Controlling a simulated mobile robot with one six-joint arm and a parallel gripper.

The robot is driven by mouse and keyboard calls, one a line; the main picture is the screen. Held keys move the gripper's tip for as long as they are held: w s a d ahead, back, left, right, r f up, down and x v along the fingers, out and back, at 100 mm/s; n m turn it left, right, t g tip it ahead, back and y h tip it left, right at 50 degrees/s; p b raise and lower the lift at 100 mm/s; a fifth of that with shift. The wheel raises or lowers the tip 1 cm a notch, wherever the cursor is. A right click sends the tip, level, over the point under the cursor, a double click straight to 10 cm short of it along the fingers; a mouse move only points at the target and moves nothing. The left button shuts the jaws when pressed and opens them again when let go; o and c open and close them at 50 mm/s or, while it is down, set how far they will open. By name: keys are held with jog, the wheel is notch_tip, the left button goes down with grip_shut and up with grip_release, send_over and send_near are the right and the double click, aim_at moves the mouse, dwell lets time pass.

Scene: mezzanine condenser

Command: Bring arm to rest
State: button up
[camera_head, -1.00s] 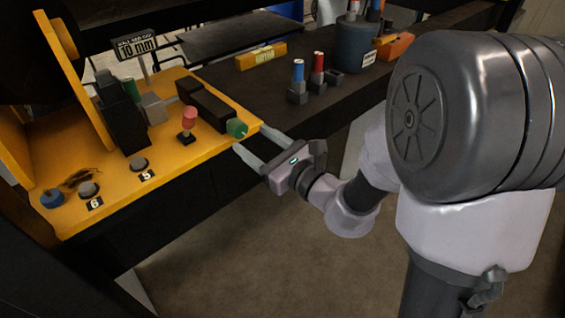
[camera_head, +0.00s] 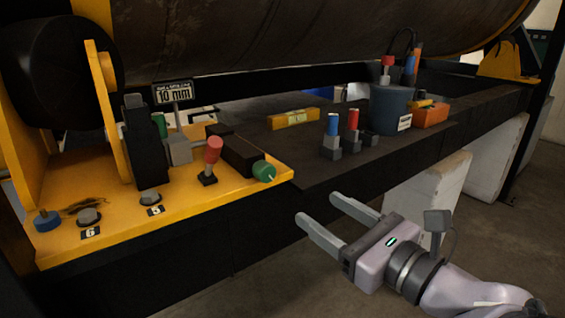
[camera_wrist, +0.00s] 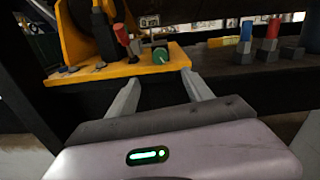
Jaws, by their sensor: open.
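My gripper (camera_head: 322,216) is open and empty in the head view. It hangs in free air in front of the dark bench edge, right of and below the yellow plate. Its two fingers point up and left toward the bench and touch nothing that I can see. In the wrist view the gripper (camera_wrist: 160,92) shows both fingers spread apart, with nothing between them. My forearm runs off at the lower right of the head view.
The yellow plate (camera_head: 120,215) carries a red-topped lever (camera_head: 213,150) and a green knob (camera_head: 264,171) near its right corner. The dark bench (camera_head: 300,165) holds blue and red tools, a grey bucket (camera_head: 390,110) and a yellow level (camera_head: 293,118). Floor space lies below.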

jog(key=s+a+f+n+g+h, duration=0.1)
jog(key=s+a+f+n+g, duration=0.8)
jog(key=n, duration=0.3)
jog(key=s+d+f+n+h, duration=0.2)
jog(key=s+d+n+h, duration=0.1)
jog(key=d+n, duration=0.2)
jog(key=s+d+f+n+h, duration=0.2)
jog(key=s+d+n+h, duration=0.1)
jog(key=d+n+h, duration=0.1)
jog(key=d+n, duration=0.1)
jog(key=n, duration=0.1)
jog(key=shift+s+d+f+n+h, duration=0.15)
jog(key=shift+s+f+n+h, duration=0.05)
jog(key=shift+f+n+h, duration=0.1)
